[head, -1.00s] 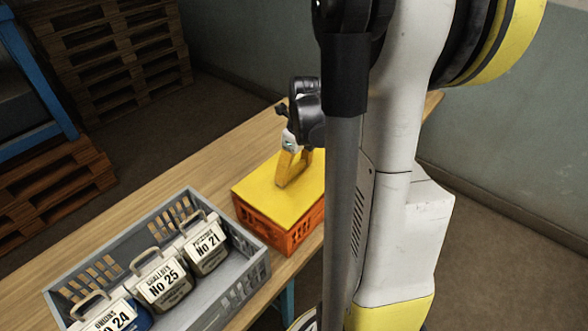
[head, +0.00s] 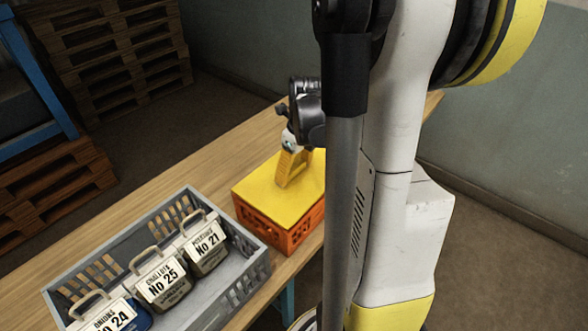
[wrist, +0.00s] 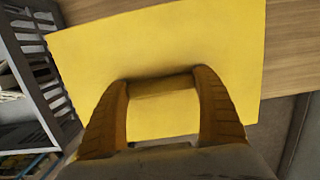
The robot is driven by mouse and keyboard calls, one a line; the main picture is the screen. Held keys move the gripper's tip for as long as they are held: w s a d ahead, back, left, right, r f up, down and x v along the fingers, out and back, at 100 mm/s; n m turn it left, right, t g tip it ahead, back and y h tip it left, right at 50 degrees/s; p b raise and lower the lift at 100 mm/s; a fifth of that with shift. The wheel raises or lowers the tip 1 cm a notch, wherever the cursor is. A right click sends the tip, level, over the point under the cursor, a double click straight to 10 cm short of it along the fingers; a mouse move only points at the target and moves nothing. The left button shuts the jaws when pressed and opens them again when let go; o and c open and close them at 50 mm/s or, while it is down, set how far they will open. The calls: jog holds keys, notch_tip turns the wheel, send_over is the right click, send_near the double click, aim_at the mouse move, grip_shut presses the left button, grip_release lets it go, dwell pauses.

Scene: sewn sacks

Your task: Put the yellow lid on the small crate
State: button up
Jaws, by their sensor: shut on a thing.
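The yellow lid (head: 262,188) lies flat on top of the small orange crate (head: 288,232) on the wooden table. In the head view its edges look roughly in line with the crate's walls; the right side is hidden behind my arm. In the wrist view the lid (wrist: 170,45) fills the middle, and the crate under it is hidden. My gripper (head: 290,172) is upright over the lid. In the wrist view its two fingers (wrist: 163,100) are shut on the lid's raised yellow handle.
A grey crate (head: 222,297) stands left of the small crate on the table (head: 140,203), close to it. It holds labelled sacks, including No 24, No 25 and No 21 (head: 203,246). Wooden pallets (head: 110,50) are stacked beyond the table.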

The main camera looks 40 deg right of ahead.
jog(key=shift+f+b, duration=0.3)
jog(key=shift+f, duration=0.2)
jog(key=shift+f+b, duration=0.15)
jog(key=shift+b, duration=0.15)
dwell(0.4)
jog(key=o, duration=1.3)
jog(key=shift+c, duration=0.2)
notch_tip(320, 180, up, 12)
jog(key=s, duration=0.1)
jog(key=shift+s, duration=0.35)
